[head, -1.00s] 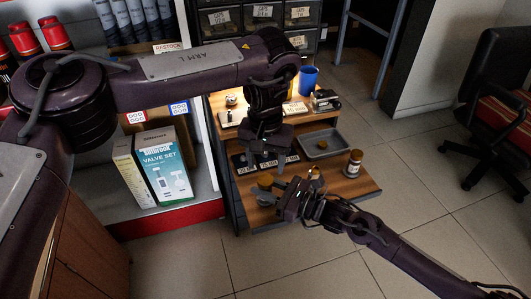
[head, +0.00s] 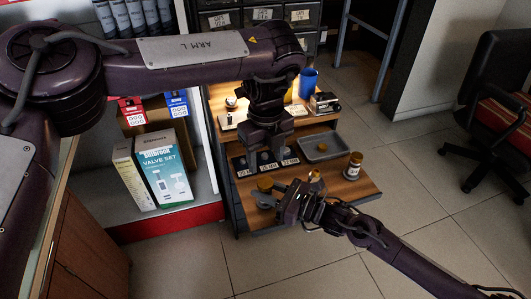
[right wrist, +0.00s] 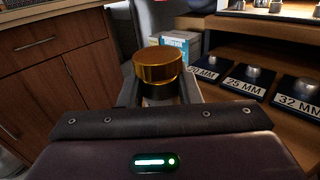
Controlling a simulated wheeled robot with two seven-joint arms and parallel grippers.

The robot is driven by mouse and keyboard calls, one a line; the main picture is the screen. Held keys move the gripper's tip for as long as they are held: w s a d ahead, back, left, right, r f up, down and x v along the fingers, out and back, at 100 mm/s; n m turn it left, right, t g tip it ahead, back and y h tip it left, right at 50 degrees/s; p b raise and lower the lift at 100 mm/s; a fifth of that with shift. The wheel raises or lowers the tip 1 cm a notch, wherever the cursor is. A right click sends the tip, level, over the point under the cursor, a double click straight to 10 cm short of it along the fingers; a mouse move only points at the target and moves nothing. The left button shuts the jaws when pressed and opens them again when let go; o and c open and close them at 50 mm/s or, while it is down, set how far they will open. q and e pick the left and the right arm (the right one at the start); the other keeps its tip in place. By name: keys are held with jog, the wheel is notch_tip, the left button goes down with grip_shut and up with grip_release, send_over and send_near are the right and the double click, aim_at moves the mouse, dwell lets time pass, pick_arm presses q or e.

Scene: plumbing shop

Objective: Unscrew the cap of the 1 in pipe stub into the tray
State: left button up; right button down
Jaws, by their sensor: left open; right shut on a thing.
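A brass-coloured cap (right wrist: 158,70) stands upright between my right gripper's fingers in the right wrist view. It sits on top of the held pipe stub, whose body is mostly hidden. The same cap (head: 265,183) shows in the head view near the bench's front left edge. My right gripper (head: 283,197) is shut on the stub. My left gripper (head: 268,152) is open and empty, above and apart from the cap, over the labelled plates. The grey tray (head: 341,153) lies on the bench to the right, with a small, unclear item in it.
Black plates (right wrist: 295,92) with size labels and silver pieces stand along the bench. A blue cup (head: 308,80) stands at the back. A valve set box (head: 166,178) is at left.

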aim_at(266, 182)
pick_arm(q)
jog(key=m, duration=0.6)
jog(key=shift+r, duration=0.3)
pick_arm(e)
jog(key=shift+f, duration=0.1)
pick_arm(q)
jog(key=shift+f+m, duration=0.15)
jog(key=shift+m, duration=0.45)
notch_tip(266, 182, down, 8)
jog(key=shift+a+r, duration=0.1)
jog(key=shift+r, duration=0.05)
jog(key=c, duration=0.9)
jog(key=n, duration=0.2)
jog(key=shift+n, duration=0.4)
jog(key=shift+c, duration=0.4)
jog(key=n, duration=0.3)
